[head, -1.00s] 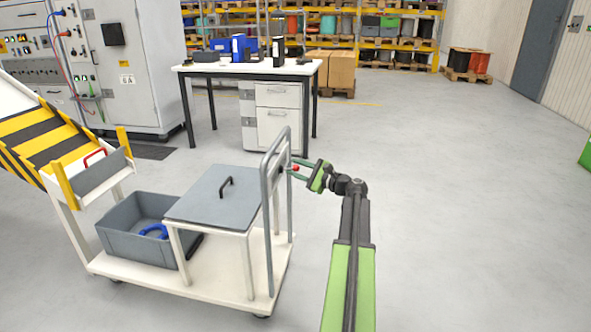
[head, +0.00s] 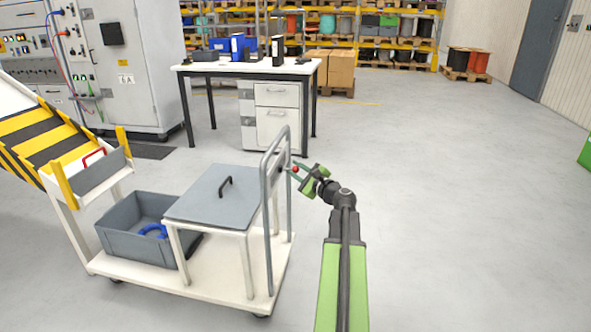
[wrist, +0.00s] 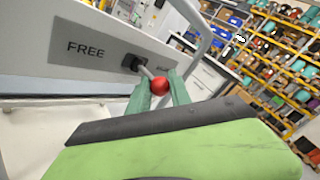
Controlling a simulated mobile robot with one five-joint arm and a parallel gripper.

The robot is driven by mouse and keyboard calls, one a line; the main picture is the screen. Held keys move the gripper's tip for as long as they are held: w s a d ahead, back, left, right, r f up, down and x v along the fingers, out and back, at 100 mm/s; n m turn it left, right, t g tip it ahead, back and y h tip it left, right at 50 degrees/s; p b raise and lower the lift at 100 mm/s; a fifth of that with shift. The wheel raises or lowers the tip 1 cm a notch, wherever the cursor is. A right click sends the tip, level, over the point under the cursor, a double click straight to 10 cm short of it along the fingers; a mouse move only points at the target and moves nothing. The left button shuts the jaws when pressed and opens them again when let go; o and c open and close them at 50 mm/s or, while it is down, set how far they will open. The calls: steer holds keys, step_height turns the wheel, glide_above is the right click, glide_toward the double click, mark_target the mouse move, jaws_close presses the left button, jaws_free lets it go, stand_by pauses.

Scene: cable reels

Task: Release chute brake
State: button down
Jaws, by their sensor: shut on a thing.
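The brake lever is a short rod with a red ball knob (wrist: 160,85), mounted on a dark pivot on the side of the trolley. The knob also shows in the head view (head: 296,169), just right of the trolley's upright rail. My gripper (wrist: 161,94) is shut on the lever at the knob, with one green finger on each side. In the head view my gripper (head: 299,171) reaches in from the right. A grey plate (wrist: 90,45) beside the pivot reads FREE.
The trolley (head: 215,278) carries a grey bin (head: 120,240) with a blue item and a lidded box top (head: 212,195). A striped chute (head: 40,135) ends at its left. The floor to the right is clear.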

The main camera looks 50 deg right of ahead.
steer(key=shift+s+a+m+g+h, duration=0.2)
steer(key=shift+a+m+g+h, duration=0.45)
steer(key=shift+m+h, duration=0.7)
steer(key=shift+s+a+m+g+h, duration=0.15)
steer(key=shift+a+m+g+h, duration=0.2)
steer(key=shift+m+g+h, duration=1)
steer(key=shift+s+a+m+g+h, duration=0.25)
steer(key=shift+a+m+h, duration=0.35)
steer(key=shift+h, duration=1.4)
steer(key=shift+d, duration=0.1)
steer(key=c, duration=1.2)
jaws_free()
steer(key=shift+r, duration=0.1)
